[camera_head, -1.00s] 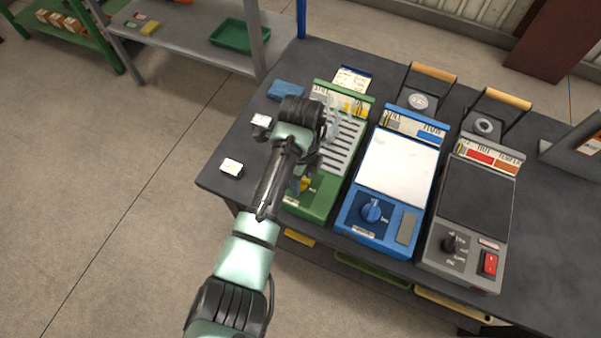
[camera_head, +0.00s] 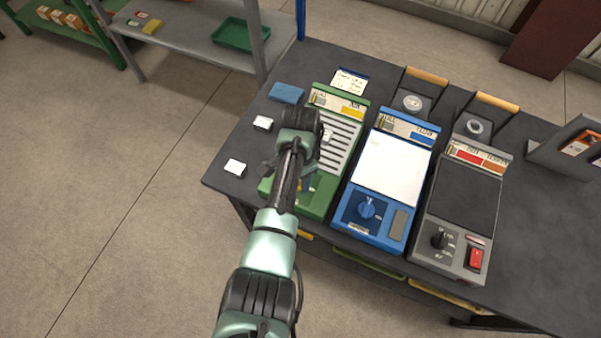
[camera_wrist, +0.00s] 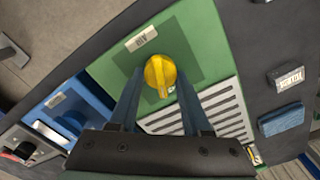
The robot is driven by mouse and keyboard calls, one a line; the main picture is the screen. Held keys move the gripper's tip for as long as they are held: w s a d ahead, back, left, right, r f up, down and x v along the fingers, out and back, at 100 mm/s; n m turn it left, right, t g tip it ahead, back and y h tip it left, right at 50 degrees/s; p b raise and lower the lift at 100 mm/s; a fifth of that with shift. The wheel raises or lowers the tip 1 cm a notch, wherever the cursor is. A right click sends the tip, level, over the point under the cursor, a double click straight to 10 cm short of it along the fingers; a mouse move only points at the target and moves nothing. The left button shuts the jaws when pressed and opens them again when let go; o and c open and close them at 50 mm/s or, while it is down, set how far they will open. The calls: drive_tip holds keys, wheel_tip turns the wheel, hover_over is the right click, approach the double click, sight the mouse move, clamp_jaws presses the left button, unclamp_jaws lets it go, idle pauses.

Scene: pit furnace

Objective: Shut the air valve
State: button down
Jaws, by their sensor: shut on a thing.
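The air valve is a yellow round knob (camera_wrist: 160,72) on the green unit (camera_wrist: 200,38), beside a small white label reading AIR. A pale mark on the knob's lower edge points toward the slotted grille in the wrist view. My gripper (camera_wrist: 159,82) is shut on the knob, one dark finger on each side of it. In the head view the green unit (camera_head: 318,205) stands at the left of the row. My arm and wrist hide most of the knob and the fingers there.
A blue unit (camera_head: 367,234) with a blue knob and a grey unit (camera_head: 450,262) with a red switch stand close on the right. A blue block (camera_head: 286,92) and small white blocks lie left of the green unit. The bench's left edge is near.

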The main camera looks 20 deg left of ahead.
drive_tip(key=shift+n+p, duration=0.45)
drive_tip(key=shift+n, duration=1.75)
drive_tip(key=shift+a, duration=0.1)
drive_tip(key=shift+c, duration=1.8)
unclamp_jaws()
drive_tip(key=shift+r, duration=0.1)
wheel_tip(320, 180, up, 13)
drive_tip(key=p, duration=0.1)
